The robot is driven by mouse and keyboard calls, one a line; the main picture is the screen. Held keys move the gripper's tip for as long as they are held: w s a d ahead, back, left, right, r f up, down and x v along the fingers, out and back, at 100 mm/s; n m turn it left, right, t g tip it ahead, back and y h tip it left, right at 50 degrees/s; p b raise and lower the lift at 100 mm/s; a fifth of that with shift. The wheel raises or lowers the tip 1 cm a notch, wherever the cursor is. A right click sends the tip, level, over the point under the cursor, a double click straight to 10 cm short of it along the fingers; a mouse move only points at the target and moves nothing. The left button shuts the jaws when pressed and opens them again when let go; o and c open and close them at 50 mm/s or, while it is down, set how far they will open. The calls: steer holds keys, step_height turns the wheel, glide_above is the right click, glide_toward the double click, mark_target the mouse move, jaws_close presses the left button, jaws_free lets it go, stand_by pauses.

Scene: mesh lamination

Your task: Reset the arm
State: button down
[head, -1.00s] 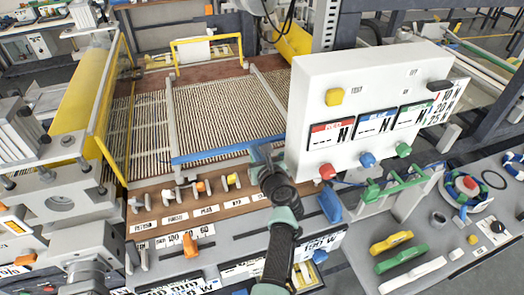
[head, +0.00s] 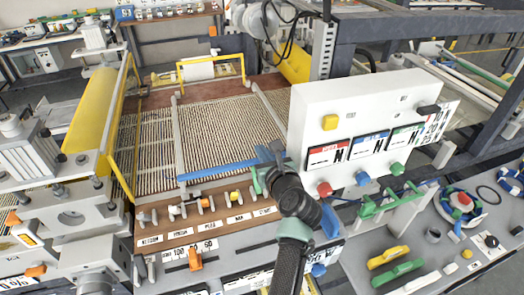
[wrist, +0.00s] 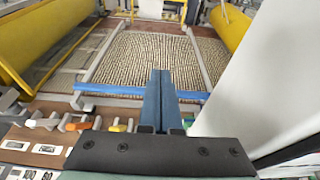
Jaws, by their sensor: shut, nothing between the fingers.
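My gripper (head: 268,155) is at the middle of the head view, on a dark arm with pale green joint covers that rises from the bottom edge. It is just left of the white control box (head: 340,112). In the wrist view its blue fingers (wrist: 160,95) lie side by side, shut, with nothing between them. They point toward the ribbed mesh bed (wrist: 160,62). A blue bar (wrist: 110,90) crosses the near end of the bed behind the fingers. I cannot tell whether the fingers touch the bar.
Yellow rollers stand at the left (head: 92,115) and far right of the bed (head: 295,62). Small knobs (head: 175,212) line the near panel. The control box stands close to my gripper's right. A right-hand bench (head: 445,255) holds yellow and green handles.

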steer(key=shift+s+r, duration=0.1)
steer(key=shift+s, duration=0.05)
steer(key=s+d+r+n+t+h+b, duration=0.1)
steer(key=s+r+n+t+b, duration=0.2)
steer(key=r+n, duration=0.75)
steer(key=s+d+r+n+t+h+b, duration=0.1)
steer(key=s+r+n+t+h+b, duration=0.2)
steer(key=r+n, duration=0.75)
steer(key=s+r+n+t+b, duration=0.2)
steer(key=s+r+n, duration=0.3)
steer(key=s+r, duration=0.3)
steer(key=s+a+r+n+t+b, duration=0.1)
steer(key=s+r+n+t+b, duration=0.1)
steer(key=s+r+n+t, duration=0.3)
steer(key=s+r+n, duration=0.1)
steer(key=s+r, duration=0.3)
steer(key=s, duration=0.4)
steer(key=shift+s+a+r+h, duration=0.2)
steer(key=shift+s+a+h, duration=0.1)
steer(key=shift+s, duration=0.1)
